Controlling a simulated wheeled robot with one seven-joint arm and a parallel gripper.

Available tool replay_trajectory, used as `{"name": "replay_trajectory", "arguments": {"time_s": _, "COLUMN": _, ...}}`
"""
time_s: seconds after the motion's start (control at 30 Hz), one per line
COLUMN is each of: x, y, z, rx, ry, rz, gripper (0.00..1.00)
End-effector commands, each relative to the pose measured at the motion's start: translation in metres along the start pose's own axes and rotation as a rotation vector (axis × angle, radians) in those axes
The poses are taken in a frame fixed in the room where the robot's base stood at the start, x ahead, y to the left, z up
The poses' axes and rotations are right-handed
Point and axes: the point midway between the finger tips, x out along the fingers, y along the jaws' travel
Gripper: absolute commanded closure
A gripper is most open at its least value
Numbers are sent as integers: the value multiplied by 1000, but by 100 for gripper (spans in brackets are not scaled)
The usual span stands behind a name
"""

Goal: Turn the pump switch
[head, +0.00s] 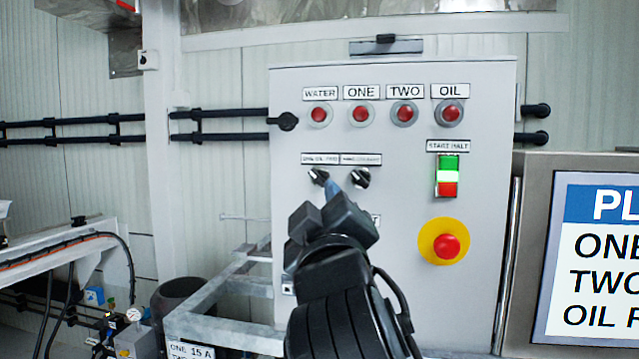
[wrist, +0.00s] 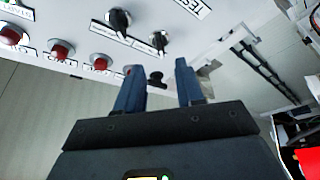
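The grey control panel (head: 400,290) carries two black rotary switches side by side. The left switch (head: 319,176) and the right switch (head: 359,177) have small labels above them that I cannot fully read. In the wrist view the two switches (wrist: 118,19) (wrist: 160,41) show at the top, beyond the fingers. My gripper (head: 332,183) is in front of the panel, with a blue fingertip between the two switches in the picture. In the wrist view my gripper (wrist: 158,72) has its two blue fingers apart, with nothing held between them. I cannot tell whether they touch the panel.
Red lamps labelled WATER (head: 319,115), ONE (head: 361,114), TWO (head: 405,114) and OIL (head: 449,113) line the panel's top. A green-and-red start/halt button (head: 447,177) and a yellow-ringed red button (head: 445,246) sit right of my gripper.

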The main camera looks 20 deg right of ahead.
Motion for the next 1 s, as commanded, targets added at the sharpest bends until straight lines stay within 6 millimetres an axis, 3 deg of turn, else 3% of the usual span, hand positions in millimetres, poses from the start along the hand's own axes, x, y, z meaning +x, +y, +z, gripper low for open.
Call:
{"name": "replay_trajectory", "arguments": {"time_s": 0.3, "x": 48, "y": 2, "z": -1, "rx": 0, "ry": -2, "rz": 0, "gripper": 63}}
{"name": "replay_trajectory", "arguments": {"time_s": 0.5, "x": 67, "y": 1, "z": 0, "rx": 1, "ry": 0, "rz": 0, "gripper": 63}}
{"name": "replay_trajectory", "arguments": {"time_s": 0.87, "x": 71, "y": 0, "z": 1, "rx": 2, "ry": 0, "rz": -1, "gripper": 64}}
{"name": "replay_trajectory", "arguments": {"time_s": 1.0, "x": 71, "y": 0, "z": 1, "rx": 2, "ry": 0, "rz": -1, "gripper": 77}}
